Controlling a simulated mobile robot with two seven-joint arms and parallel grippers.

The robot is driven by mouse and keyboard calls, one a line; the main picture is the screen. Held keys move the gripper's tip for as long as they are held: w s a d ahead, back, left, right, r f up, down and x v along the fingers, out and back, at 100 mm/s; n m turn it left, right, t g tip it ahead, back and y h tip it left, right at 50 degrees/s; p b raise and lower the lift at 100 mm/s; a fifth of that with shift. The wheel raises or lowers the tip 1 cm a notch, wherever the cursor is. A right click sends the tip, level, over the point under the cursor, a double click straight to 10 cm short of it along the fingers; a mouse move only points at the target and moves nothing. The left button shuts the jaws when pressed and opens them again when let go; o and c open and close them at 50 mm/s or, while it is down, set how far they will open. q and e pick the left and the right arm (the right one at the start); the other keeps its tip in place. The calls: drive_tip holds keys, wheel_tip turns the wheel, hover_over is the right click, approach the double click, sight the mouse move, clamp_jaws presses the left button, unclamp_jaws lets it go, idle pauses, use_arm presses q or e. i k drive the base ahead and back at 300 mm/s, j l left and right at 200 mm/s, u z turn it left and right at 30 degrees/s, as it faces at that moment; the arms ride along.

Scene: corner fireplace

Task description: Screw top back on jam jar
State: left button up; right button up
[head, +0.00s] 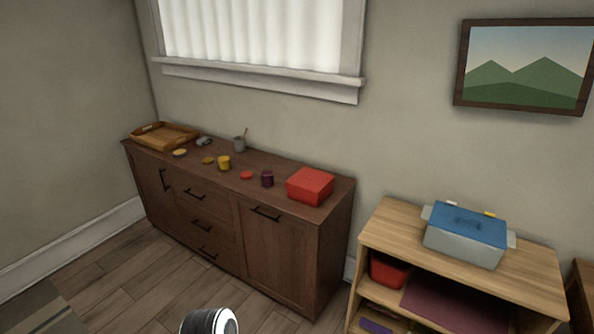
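A small dark purple jar (267,179), which looks like the jam jar, stands open or dark-topped near the front edge of the brown sideboard (250,205); its rim is too small to tell. A flat red disc (246,175), like a lid, lies just left of it, apart from it. A yellow jar (224,163) stands further left, with a flat dark yellow disc (208,160) lying beside it.
A red box (310,186) stands right of the purple jar. A grey pot with a stick (240,144), a pale disc (180,153), a small grey item (204,141) and a wooden tray (163,136) are further left. A wooden shelf (390,218) stands right. Floor before the sideboard looks clear.

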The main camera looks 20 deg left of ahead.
sight(266, 173)
drive_tip(key=i+j+z, duration=0.15)
drive_tip(key=j+z, duration=0.6)
drive_tip(key=j, duration=0.2)
drive_tip(key=j+z, duration=0.4)
drive_tip(key=j, duration=1.4)
drive_tip(key=k+j+z, duration=0.1)
drive_tip(key=j, duration=0.7)
drive_tip(key=k+j, duration=0.1)
drive_tip(key=j, duration=1.4)
drive_tip(key=k+z, duration=0.05)
